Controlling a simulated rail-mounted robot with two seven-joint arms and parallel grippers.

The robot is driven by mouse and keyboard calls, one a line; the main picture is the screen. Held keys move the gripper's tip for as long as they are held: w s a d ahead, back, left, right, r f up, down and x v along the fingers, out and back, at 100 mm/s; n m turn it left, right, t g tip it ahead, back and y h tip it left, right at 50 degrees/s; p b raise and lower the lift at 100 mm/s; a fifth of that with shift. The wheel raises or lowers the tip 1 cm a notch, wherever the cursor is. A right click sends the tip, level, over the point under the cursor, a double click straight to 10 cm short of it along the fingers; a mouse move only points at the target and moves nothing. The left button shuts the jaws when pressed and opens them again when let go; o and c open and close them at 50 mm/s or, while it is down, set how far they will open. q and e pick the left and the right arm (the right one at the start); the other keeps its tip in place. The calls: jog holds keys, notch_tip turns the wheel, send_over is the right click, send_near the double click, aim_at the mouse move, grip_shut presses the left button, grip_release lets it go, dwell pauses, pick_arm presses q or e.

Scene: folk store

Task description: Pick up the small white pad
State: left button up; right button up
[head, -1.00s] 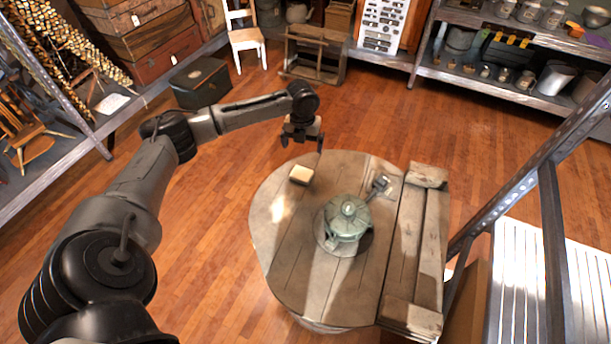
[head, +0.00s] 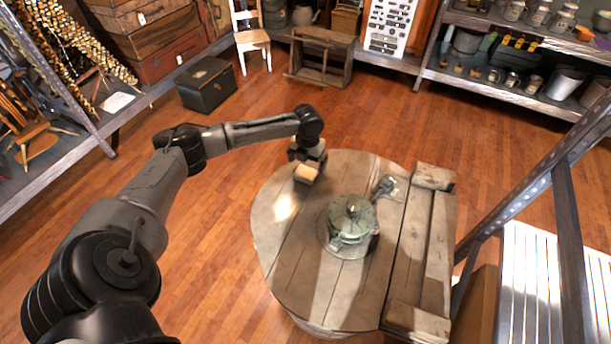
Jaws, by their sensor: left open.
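The small white pad (head: 306,174) is a cream block lying near the back left edge of the round wooden table (head: 285,245). My left gripper (head: 308,162) is low at the table's back edge, right behind the pad and around or against its far side. The jaws are open, but the fingertips are partly hidden by the pad, and I cannot tell whether they touch it. My right gripper is out of view.
A green lidded pot (head: 353,222) stands mid-table, with a small grey metal object (head: 385,187) behind it. A wooden bench (head: 421,255) adjoins the table's right side. A metal rack (head: 570,230) stands at the right. The table's left part is clear.

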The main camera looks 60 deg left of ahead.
aim_at(305, 172)
pick_arm(q)
jog(key=f, duration=0.1)
jog(key=f+b, duration=0.1)
jog(key=f, duration=0.1)
jog(key=f+b, duration=0.1)
jog(key=shift+s+a+f, duration=0.2)
jog(key=shift+s+f, duration=0.05)
jog(key=shift+f, duration=0.4)
jog(key=shift+c, duration=0.2)
jog(key=shift+r, duration=0.1)
jog(key=shift+c, duration=0.7)
jog(key=c, duration=0.7)
